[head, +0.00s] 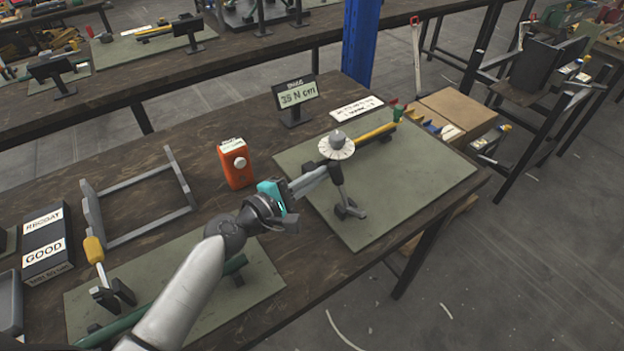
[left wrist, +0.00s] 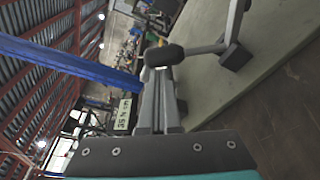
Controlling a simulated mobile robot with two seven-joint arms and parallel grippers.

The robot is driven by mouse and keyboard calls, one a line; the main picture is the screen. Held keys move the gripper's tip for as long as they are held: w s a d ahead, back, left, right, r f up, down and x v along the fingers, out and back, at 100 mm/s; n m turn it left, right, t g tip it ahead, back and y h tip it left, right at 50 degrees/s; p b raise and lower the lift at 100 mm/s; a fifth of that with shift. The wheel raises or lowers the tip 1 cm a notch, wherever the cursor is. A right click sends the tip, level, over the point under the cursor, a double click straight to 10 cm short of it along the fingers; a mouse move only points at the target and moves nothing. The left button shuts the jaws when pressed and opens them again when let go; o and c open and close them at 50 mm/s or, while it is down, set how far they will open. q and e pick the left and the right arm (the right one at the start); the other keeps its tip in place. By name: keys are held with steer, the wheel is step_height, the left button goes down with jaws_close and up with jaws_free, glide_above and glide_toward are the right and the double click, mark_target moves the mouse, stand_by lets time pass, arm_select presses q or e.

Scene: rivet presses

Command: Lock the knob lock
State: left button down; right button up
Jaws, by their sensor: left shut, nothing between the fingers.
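A rivet press stands on the grey-green mat (head: 420,195), with a white graduated dial (head: 343,153) and a round grey knob (head: 337,138) on top. I cannot tell for sure which part is the knob lock. My left gripper (head: 325,172) is shut and empty, its fingertips just below and left of the dial, by the press's dark upper part. In the left wrist view the closed fingers (left wrist: 158,80) point at a dark rounded part (left wrist: 164,55) of the press; I cannot tell whether they touch. The press's grey foot (left wrist: 234,54) stands on the mat. My right gripper is not in view.
An orange box (head: 235,167) with a white knob stands left of the mat. A display reading 35 N cm (head: 297,95) and a white card (head: 357,109) are behind. The mat's right side is clear.

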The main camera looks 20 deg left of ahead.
arm_select(q)
steer(key=d+m, duration=0.1)
steer(key=s+d+r+m+b, duration=0.1)
steer(key=m, duration=0.1)
steer(key=shift+s+r+t, duration=0.2)
steer(key=shift+s+t, duration=0.05)
steer(key=shift+t, duration=0.15)
steer(key=shift+s+d+r+m+t+b, duration=0.2)
steer(key=shift+s+d+m+b, duration=0.25)
steer(key=shift+m, duration=0.35)
steer(key=shift+s+d+r+m+t+b, duration=0.1)
steer(key=shift+s+d+r+m+b, duration=0.15)
steer(key=shift+d+m+b, duration=0.4)
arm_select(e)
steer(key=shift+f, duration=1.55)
arm_select(q)
steer(key=shift+a+m, duration=0.2)
steer(key=shift+m, duration=0.05)
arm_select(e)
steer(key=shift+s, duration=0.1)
